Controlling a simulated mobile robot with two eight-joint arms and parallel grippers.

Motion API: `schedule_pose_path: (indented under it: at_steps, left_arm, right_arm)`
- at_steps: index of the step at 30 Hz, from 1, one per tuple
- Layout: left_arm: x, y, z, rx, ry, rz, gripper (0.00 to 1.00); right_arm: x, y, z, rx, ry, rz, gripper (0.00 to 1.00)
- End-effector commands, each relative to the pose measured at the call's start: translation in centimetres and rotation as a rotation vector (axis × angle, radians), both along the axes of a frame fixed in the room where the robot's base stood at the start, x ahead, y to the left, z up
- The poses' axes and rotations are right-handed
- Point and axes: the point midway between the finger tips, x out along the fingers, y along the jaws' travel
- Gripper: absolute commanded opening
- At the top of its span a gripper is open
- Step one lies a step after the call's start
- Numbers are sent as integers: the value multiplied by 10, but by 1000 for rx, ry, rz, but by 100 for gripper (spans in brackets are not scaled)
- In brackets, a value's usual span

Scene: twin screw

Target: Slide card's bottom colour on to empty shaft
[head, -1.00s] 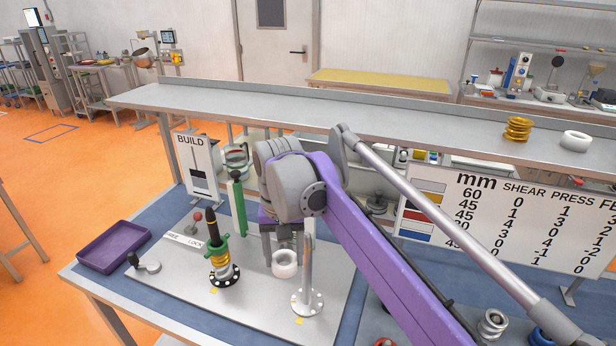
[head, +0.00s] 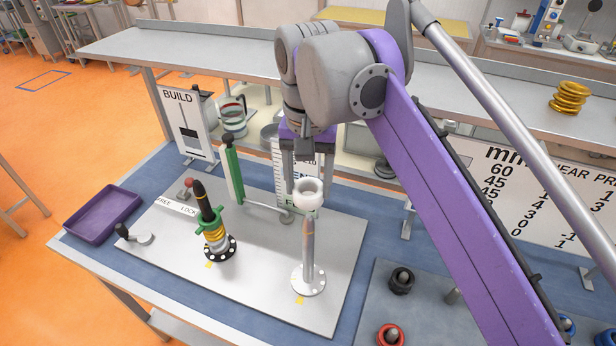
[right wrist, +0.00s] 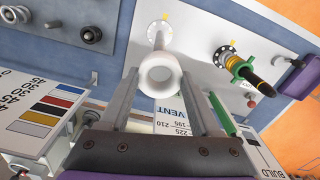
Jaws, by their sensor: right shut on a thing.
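My right gripper (head: 308,178) is shut on a white ring (head: 310,193), which also shows between the fingers in the right wrist view (right wrist: 160,74). The ring is at the top of the bare upright shaft (head: 308,258), with its hole facing up. I cannot tell whether the shaft tip is inside the hole. The second shaft (head: 209,215), with a black tip, carries a green clamp-like part and yellow and grey rings. The BUILD card (head: 184,118) stands behind, showing a black block with a paler band beneath. My left gripper is out of view.
A green post (head: 234,175) stands behind the shafts. A purple tray (head: 103,214) lies at left. A dark plate with black (head: 401,281) and red rings (head: 390,335) is at lower right. The number board (head: 535,195) stands at right.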

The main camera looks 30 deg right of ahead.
Motion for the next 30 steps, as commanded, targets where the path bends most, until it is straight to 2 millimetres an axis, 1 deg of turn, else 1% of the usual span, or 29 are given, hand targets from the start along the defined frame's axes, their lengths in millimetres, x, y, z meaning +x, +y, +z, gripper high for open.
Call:
schedule_pose_path:
  at_steps: [1,18,30]
  left_arm:
    - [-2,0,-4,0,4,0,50]
    - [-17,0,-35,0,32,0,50]
    - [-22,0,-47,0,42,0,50]
  right_arm:
    - [-1,0,-5,0,2,0,6]
    - [0,0,-39,0,2,1,6]
    - [0,0,-61,0,1,1,6]
